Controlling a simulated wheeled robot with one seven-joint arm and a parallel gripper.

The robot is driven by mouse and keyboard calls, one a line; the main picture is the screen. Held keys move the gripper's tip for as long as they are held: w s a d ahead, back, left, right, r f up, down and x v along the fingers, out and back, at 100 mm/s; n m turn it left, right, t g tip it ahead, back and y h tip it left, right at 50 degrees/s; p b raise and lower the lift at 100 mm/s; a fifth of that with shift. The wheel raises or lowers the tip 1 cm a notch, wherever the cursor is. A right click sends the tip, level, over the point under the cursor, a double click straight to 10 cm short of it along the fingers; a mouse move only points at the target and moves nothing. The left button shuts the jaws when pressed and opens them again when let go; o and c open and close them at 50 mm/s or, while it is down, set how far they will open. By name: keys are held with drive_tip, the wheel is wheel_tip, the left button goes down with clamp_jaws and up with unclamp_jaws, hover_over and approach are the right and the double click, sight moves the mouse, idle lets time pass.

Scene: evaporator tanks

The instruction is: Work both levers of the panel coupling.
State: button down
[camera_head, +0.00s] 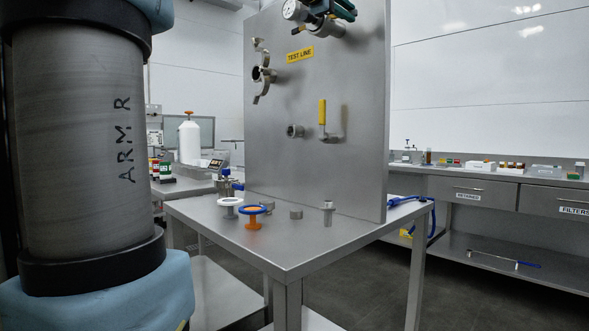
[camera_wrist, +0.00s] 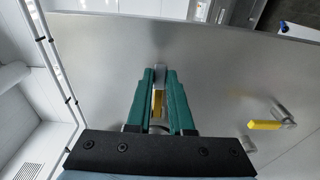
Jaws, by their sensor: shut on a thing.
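In the head view my gripper (camera_head: 335,14), with dark green fingers, is at the top of the upright metal panel (camera_head: 350,95), beside a pipe fitting (camera_head: 325,29) with a round gauge (camera_head: 293,10). In the wrist view the fingers (camera_wrist: 159,74) are shut on a grey metal lever (camera_wrist: 160,77). A yellow part (camera_wrist: 157,103) shows between the fingers; I cannot tell what it belongs to. My fingers hide most of the held fitting.
A yellow-handled valve (camera_head: 322,112) sits lower on the panel, and shows in the wrist view (camera_wrist: 264,125). A short pipe stub (camera_head: 295,131) is beside it. The table's front is clear.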

drive_tip(key=shift+s+f+m+g+h+b, duration=0.15)
drive_tip(key=shift+m+g+h+b, duration=0.15)
drive_tip(key=shift+m+g+h, duration=0.15)
drive_tip(key=g, duration=0.1)
drive_tip(key=m+h, duration=0.1)
drive_tip(key=a+m+g+h, duration=0.1)
drive_tip(key=shift+s+g+p, duration=0.25)
drive_tip(key=shift+g+p, duration=0.05)
drive_tip(key=shift+g, duration=0.05)
drive_tip(key=shift+p, duration=0.3)
